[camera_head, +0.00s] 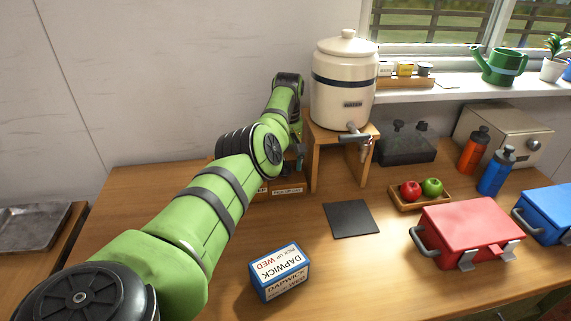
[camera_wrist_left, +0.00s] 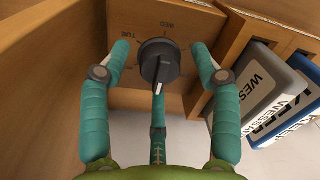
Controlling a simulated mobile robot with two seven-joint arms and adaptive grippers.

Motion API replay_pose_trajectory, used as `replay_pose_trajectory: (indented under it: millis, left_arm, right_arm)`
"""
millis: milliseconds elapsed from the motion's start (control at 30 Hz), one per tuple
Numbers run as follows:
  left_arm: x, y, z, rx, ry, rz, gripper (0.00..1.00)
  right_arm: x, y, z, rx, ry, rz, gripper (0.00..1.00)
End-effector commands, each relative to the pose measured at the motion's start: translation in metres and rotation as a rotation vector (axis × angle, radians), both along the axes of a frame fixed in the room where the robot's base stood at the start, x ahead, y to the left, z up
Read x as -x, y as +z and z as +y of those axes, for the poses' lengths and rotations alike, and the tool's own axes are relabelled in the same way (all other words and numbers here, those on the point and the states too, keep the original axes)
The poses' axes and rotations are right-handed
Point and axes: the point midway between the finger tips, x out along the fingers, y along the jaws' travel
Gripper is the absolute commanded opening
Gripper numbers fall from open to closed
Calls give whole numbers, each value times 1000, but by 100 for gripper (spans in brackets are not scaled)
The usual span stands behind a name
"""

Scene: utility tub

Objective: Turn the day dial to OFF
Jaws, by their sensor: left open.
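The day dial (camera_wrist_left: 160,62) is a round dark knob on a wooden panel in the left wrist view. Printed day words circle it, including WED at the top and TUE at the upper left. A small pale mark shows at its lower edge; I cannot read which word it points to. My left gripper (camera_wrist_left: 160,52) is open, with one teal finger on each side of the dial and a third below it. The side fingers look apart from the dial. In the head view the arm hides the dial and most of this gripper. My right gripper is not in view.
A wooden holder with grey (camera_wrist_left: 246,95) and blue (camera_wrist_left: 293,75) cartons stands right of the dial. The water crock (camera_head: 343,85) on its wooden stand (camera_head: 326,165) is close beside my left arm. A DAPWICK box (camera_head: 280,272) and a dark mat (camera_head: 351,219) lie nearer.

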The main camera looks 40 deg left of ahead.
Motion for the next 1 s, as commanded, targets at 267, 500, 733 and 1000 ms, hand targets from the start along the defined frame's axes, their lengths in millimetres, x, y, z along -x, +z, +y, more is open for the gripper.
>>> replay_pose_trajectory:
  millis: [267,500,733,1000]
  left_arm:
    - [-1,55,-1,2,-1,-3,63]
    - [0,86,-2,4,-2,2,63]
    - [1,91,-2,3,-2,4,63]
    - [1,91,-2,3,-2,3,63]
  right_arm:
    - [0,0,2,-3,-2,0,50]
    - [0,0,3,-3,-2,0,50]
    - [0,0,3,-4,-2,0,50]
    - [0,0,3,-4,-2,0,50]
